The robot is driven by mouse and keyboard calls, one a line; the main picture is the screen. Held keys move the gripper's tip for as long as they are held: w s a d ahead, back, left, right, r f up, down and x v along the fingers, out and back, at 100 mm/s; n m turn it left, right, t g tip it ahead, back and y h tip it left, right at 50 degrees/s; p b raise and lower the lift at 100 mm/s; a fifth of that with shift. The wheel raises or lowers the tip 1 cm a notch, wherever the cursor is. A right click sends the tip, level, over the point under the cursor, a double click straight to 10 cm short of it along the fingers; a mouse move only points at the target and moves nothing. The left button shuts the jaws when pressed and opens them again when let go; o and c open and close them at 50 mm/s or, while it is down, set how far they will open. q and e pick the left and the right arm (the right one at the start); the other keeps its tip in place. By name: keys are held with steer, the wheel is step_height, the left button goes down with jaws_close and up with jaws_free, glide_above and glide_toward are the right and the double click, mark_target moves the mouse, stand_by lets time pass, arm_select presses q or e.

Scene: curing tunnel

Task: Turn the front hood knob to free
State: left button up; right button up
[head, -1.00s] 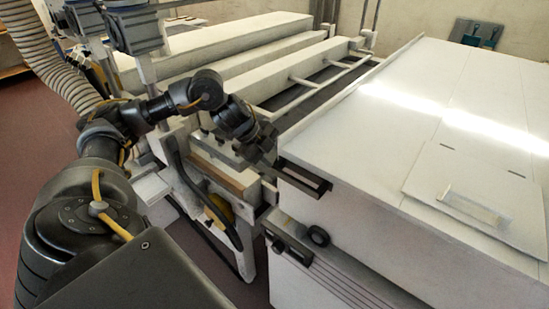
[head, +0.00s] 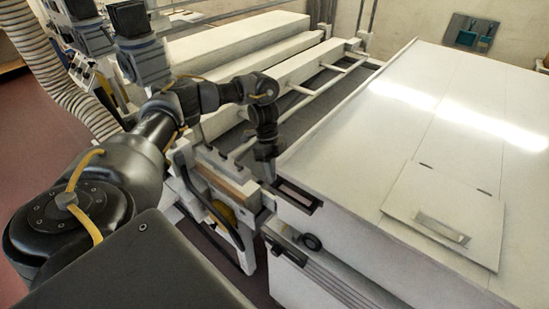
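A black round knob (head: 311,241) sits on the front face of the white hood housing (head: 400,120), low near its left corner. I cannot read which position it is turned to. My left gripper (head: 267,174) hangs pointing down by the hood's left front corner, above and left of the knob and apart from it. Its fingers are dark and small, so I cannot tell whether they are open or shut. My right gripper is out of view.
A conveyor frame with white beams (head: 290,68) runs behind. A hatch panel (head: 443,215) lies on the hood top. A ribbed hose (head: 70,75) hangs at far left.

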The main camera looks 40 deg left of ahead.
arm_select(q)
steer(key=shift+w+f+n+g+b, duration=0.15)
steer(key=shift+g+b, duration=0.1)
steer(key=shift+g, duration=0.2)
steer(key=shift+w+r+n+g+b, duration=0.1)
steer(key=shift+n+g+b, duration=0.1)
steer(key=shift+g, duration=0.25)
steer(key=shift+f+g+b, duration=0.1)
steer(key=shift+g+b, duration=0.4)
steer(key=shift+g, duration=0.2)
steer(key=o, duration=1)
